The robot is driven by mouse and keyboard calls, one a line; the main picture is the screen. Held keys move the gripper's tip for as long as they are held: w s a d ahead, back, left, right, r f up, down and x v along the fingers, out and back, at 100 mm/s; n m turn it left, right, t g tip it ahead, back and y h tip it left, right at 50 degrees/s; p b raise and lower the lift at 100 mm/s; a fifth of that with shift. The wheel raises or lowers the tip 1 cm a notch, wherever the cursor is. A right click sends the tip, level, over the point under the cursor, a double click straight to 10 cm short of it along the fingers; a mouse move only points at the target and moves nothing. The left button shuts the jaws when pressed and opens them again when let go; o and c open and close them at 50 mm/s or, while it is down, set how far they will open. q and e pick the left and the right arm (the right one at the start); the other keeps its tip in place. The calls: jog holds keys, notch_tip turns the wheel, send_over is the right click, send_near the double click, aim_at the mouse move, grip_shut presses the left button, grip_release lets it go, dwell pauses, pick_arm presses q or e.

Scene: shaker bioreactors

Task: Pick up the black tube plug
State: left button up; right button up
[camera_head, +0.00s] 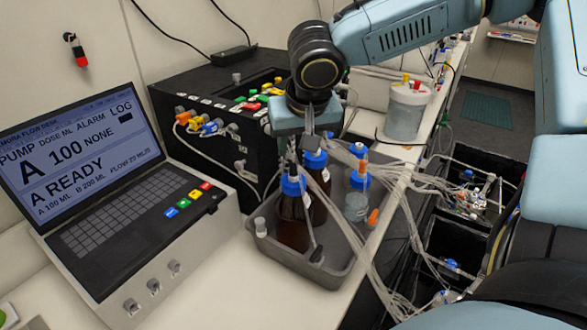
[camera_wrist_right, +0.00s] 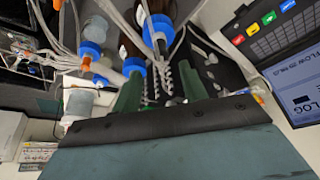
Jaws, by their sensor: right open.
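I cannot clearly pick out the black tube plug in either view; it may be hidden by my right gripper or lost among the tubes. My right gripper (camera_head: 301,146) points down over the grey tray, just above the blue-capped brown bottles (camera_head: 293,215). In the right wrist view its two green fingers (camera_wrist_right: 160,88) are apart, with spiral-ended fittings (camera_wrist_right: 157,76) showing between or behind them. I cannot tell whether the fingers touch these. My left gripper is not in view.
The grey tray (camera_head: 340,270) also holds a clear blue-capped bottle (camera_head: 356,205) and many loose tubes. A laptop-like console (camera_head: 100,215) stands at left, a black pump box (camera_head: 185,100) behind, a white-lidded tub (camera_head: 405,112) at back right.

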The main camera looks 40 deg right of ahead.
aim_at(294, 163)
jog(key=x, duration=0.5)
jog(key=shift+s+a+f, duration=0.15)
jog(key=shift+a+f, duration=0.05)
grip_shut()
